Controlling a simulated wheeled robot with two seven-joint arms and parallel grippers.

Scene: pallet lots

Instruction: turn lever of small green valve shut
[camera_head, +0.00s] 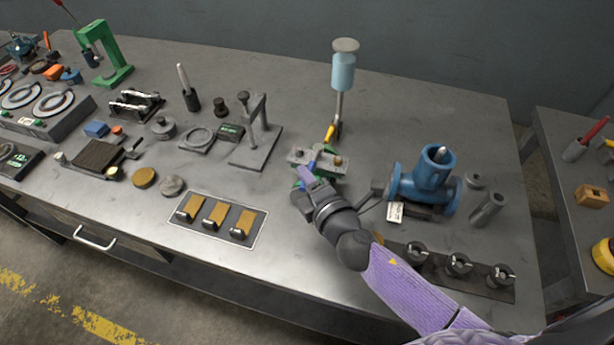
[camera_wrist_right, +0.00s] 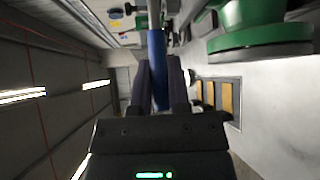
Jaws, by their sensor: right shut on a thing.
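The small green valve (camera_head: 334,173) stands on the workbench near the middle of the head view, partly hidden by a grey fixture and my right gripper. Its blue lever (camera_head: 313,160) shows just beyond the fingers. In the right wrist view the blue lever (camera_wrist_right: 156,45) stands between the two fingers, and a green body (camera_wrist_right: 250,25) shows at the upper right. My right gripper (camera_head: 306,176) is shut on the lever; it also shows in the wrist view (camera_wrist_right: 159,75). My left gripper is not in view.
A large blue valve (camera_head: 428,182) stands right of my right gripper. A light-blue cylinder on a post (camera_head: 343,72) rises behind it.

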